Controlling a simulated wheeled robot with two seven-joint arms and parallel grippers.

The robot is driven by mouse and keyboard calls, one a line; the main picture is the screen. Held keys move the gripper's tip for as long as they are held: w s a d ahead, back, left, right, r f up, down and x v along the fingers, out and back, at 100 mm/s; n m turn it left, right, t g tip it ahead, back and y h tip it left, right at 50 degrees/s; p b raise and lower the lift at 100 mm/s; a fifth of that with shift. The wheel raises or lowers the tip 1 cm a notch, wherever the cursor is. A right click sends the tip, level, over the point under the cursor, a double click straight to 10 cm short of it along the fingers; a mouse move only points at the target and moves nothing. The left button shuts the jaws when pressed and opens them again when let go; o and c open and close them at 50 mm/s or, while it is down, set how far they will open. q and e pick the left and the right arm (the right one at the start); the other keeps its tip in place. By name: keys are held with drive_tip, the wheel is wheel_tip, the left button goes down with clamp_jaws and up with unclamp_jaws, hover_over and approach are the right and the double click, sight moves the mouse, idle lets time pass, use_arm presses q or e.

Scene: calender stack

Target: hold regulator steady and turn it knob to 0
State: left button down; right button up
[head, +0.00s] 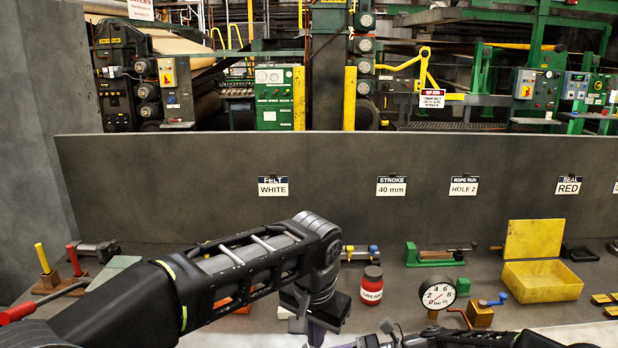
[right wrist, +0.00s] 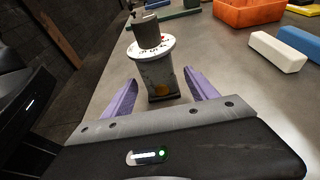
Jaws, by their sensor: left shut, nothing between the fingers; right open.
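The regulator (right wrist: 161,78) stands upright on the bench in the right wrist view. It has a grey body, a white numbered dial (right wrist: 152,48) with a red mark and a dark grey knob (right wrist: 147,31) on top. My right gripper (right wrist: 160,85) is open, its purple fingers on either side of the body with gaps visible. The dial and knob are above the fingers. In the head view my left gripper (head: 315,332) is shut and empty, pointing down at the bottom middle. I cannot make out the regulator in the head view, where my arms cover the front of the bench.
A red jar (head: 372,286), a round gauge (head: 437,293) and an open yellow box (head: 541,282) stand on the bench. An orange bin (right wrist: 248,12), a white block (right wrist: 277,52) and a blue block (right wrist: 301,41) lie beyond the regulator. A grey wall (head: 340,220) backs the bench.

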drive_tip(key=v, duration=0.9)
drive_tip(key=shift+d+r, duration=0.1)
drive_tip(key=shift+d, duration=0.2)
